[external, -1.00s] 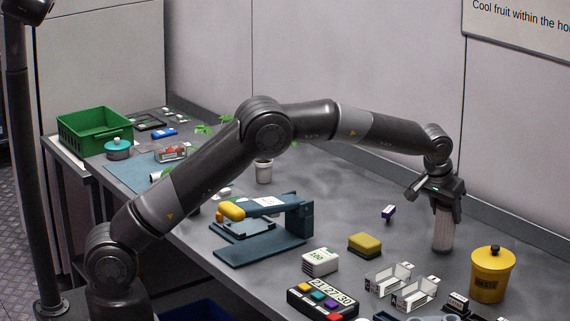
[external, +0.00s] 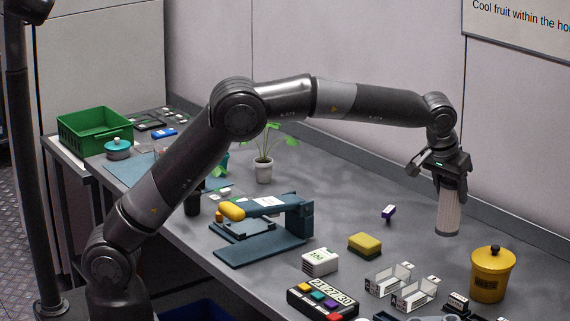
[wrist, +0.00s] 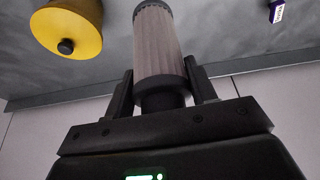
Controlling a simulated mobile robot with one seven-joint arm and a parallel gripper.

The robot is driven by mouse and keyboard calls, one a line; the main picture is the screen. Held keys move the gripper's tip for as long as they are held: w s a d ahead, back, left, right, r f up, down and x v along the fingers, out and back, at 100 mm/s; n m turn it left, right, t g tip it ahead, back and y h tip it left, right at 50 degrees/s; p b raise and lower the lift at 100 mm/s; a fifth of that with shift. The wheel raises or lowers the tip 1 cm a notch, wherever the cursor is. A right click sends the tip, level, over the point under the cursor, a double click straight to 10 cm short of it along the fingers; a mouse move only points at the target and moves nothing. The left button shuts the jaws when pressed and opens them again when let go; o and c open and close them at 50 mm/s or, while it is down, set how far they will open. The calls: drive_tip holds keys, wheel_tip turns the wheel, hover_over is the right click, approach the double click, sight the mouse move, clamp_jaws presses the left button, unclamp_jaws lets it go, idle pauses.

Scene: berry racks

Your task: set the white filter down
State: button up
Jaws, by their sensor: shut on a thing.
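The white filter (external: 449,212), a pale ribbed cylinder with dark end caps, hangs upright below my gripper (external: 451,180) at the right back of the bench. My gripper is shut around its upper end. In the wrist view, the filter (wrist: 158,45) stands between the two fingers of my gripper (wrist: 163,88), its long body pointing away from the palm. The external view does not clearly show whether its lower end is touching the bench.
A yellow lidded canister (external: 491,275) stands in front and to the right. A yellow sponge (external: 365,245), a small purple-and-white item (external: 388,212) and clear holders (external: 402,286) lie to the left and front. Bare bench (external: 345,190) lies behind the purple item.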

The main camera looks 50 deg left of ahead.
drive_tip(key=w+a+n+y, duration=0.1)
drive_tip(key=w+a+n, duration=0.1)
drive_tip(key=a, duration=1.6)
drive_tip(key=w+a+n+y, duration=0.1)
drive_tip(key=w+a+n, duration=0.1)
drive_tip(key=a, duration=1.6)
drive_tip(key=w+a+f, duration=0.4)
drive_tip(key=a+f, duration=0.6)
drive_tip(key=a, duration=0.1)
drive_tip(key=shift+w+a+f+g, duration=0.2)
drive_tip(key=shift+w+f+g, duration=0.1)
drive_tip(key=shift+f, duration=0.1)
drive_tip(key=o, duration=1)
